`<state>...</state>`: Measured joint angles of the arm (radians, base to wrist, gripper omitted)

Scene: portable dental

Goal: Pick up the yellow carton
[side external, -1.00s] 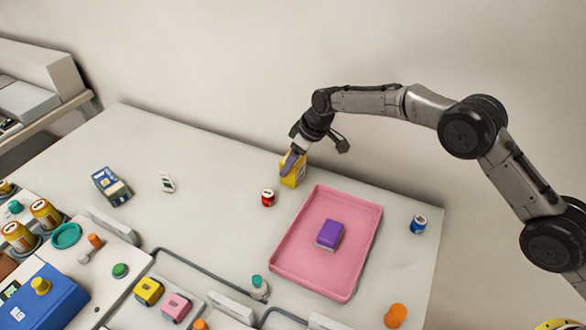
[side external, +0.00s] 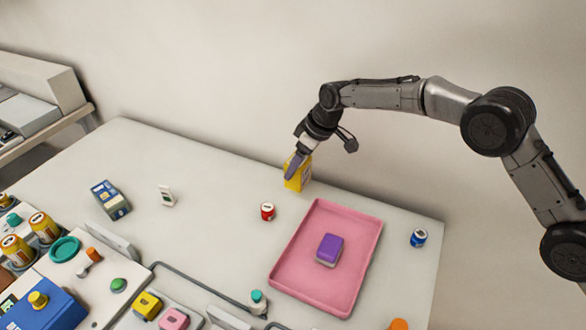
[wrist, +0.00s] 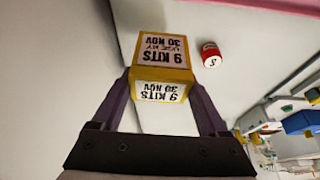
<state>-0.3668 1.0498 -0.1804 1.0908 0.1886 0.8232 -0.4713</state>
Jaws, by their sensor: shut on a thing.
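The yellow carton (side external: 299,176) is at the back of the table near the wall in the side external view. My gripper (side external: 296,165) is shut on it, with one finger in front of its left side. In the wrist view the carton (wrist: 162,68) sits between my two fingers (wrist: 165,92), and its white labels with dark print face the camera. Whether its base touches the table is hard to tell.
A red can (side external: 267,212) stands just in front of the carton. A pink tray (side external: 290,272) holding a purple block (side external: 330,249) lies to the right. A blue can (side external: 418,238) is farther right. The left back table is mostly clear.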

